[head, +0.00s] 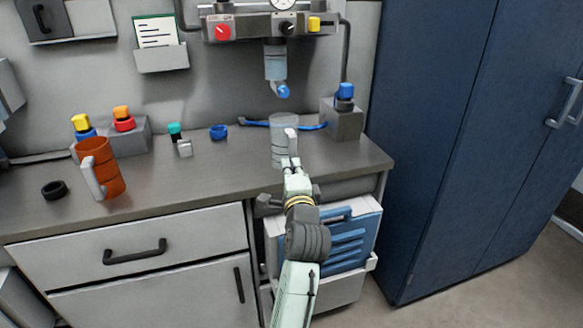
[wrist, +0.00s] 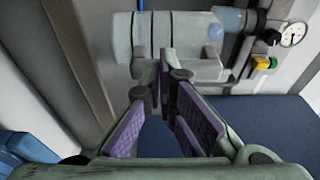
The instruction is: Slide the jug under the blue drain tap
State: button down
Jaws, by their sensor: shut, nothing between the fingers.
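A clear jug (head: 277,150) with a pale upright handle stands on the grey bench, a little in front of and below the blue drain tap (head: 283,91). The tap hangs under a clear filter bowl on the wall unit. My gripper (head: 291,164) is shut and empty at the near side of the jug, by its handle. In the wrist view the jug (wrist: 190,60) lies across the top, turned sideways. My gripper's fingertips (wrist: 165,68) overlap it there, and I cannot tell whether they touch it. The tap shows faintly blue in the wrist view (wrist: 215,31), behind the jug.
An orange mug (head: 106,168) and a black ring (head: 54,189) stand at the left of the bench. A blue ring (head: 218,132) and a blue hose (head: 258,123) lie behind. A grey block (head: 343,121) stands right of the jug. A blue cabinet (head: 440,130) bounds the right.

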jog(key=w, duration=0.5)
jog(key=w+a, duration=0.1)
jog(key=w, duration=0.8)
jog(key=shift+w+a, duration=0.35)
jog(key=shift+s, duration=0.15)
